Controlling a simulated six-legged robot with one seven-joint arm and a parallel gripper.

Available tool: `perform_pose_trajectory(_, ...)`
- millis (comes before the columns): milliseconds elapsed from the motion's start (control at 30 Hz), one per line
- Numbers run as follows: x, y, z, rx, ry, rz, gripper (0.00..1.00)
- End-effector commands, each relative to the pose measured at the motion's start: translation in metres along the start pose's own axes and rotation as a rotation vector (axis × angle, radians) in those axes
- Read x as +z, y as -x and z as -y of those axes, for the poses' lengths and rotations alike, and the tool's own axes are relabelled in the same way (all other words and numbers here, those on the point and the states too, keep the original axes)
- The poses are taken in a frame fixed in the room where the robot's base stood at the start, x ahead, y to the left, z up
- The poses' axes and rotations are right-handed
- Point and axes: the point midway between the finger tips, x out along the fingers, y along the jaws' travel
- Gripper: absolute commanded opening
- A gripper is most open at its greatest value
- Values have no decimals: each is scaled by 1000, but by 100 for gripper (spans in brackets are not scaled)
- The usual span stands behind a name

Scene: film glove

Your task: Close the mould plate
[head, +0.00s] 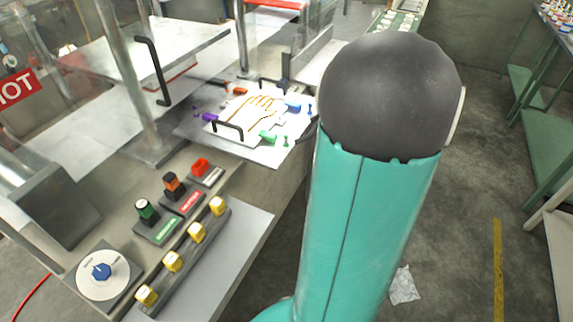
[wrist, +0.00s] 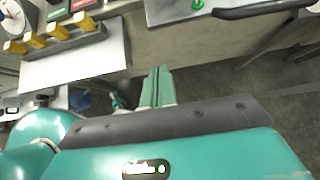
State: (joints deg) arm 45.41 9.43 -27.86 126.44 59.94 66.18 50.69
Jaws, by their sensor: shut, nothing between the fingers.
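The white mould plate (head: 233,110) lies flat on a grey metal table (head: 190,130) in the head view. An orange hand outline (head: 258,108) shows on its upper face. It has black bar handles (head: 228,127) at its near and far sides. Orange, purple, blue and green clamps (head: 268,137) sit around it. In the wrist view, a black handle (wrist: 262,11) and a green knob (wrist: 198,4) show at the top edge. My gripper (wrist: 157,72) is shut and empty, below and apart from the table edge. My arm hides it in the head view.
Green shelving (head: 540,100) stands right, across open floor.

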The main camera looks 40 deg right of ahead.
Motion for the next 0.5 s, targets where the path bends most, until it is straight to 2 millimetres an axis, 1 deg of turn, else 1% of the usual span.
perform_pose_trajectory(67, -2, -3, 2, -4, -4, 0, 0)
perform_pose_trajectory(167, -2, -15, 2, -2, -4, -1, 0)
perform_pose_trajectory(367, -3, -52, 2, -2, -5, -1, 0)
perform_pose_trajectory(500, -2, -81, 1, -1, -4, -2, 0)
